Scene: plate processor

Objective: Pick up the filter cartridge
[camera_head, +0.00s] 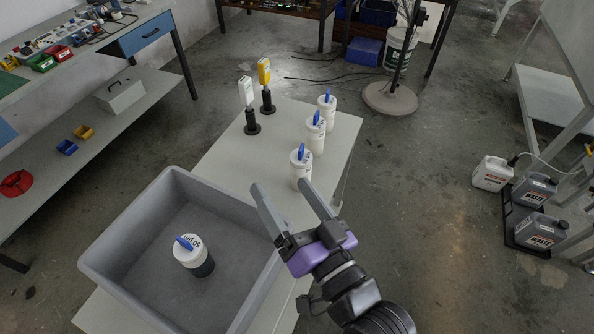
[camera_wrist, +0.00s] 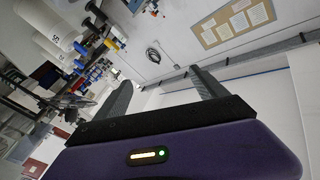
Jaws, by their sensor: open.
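Three white cylindrical cartridges with blue top handles stand upright in a row along the right side of the grey table: a near one (camera_head: 301,172), a middle one (camera_head: 316,137) and a far one (camera_head: 327,110). A similar cartridge (camera_head: 189,252), white above and dark below, stands in the grey bin (camera_head: 103,262). I cannot tell which one the task means. My gripper (camera_head: 281,187) is open and empty, its fingers pointing toward the near cartridge in the picture, apart from it. In the wrist view my gripper (camera_wrist: 163,84) also shows open; white cylinders (camera_wrist: 48,42) appear at upper left.
White (camera_head: 247,92) and yellow (camera_head: 264,72) upright devices stand on black stands at the table's back left. A workbench (camera_head: 100,60) is at left. Waste jugs (camera_head: 535,190) and a white jug (camera_head: 493,174) sit on the floor at right. Open floor lies right of the table.

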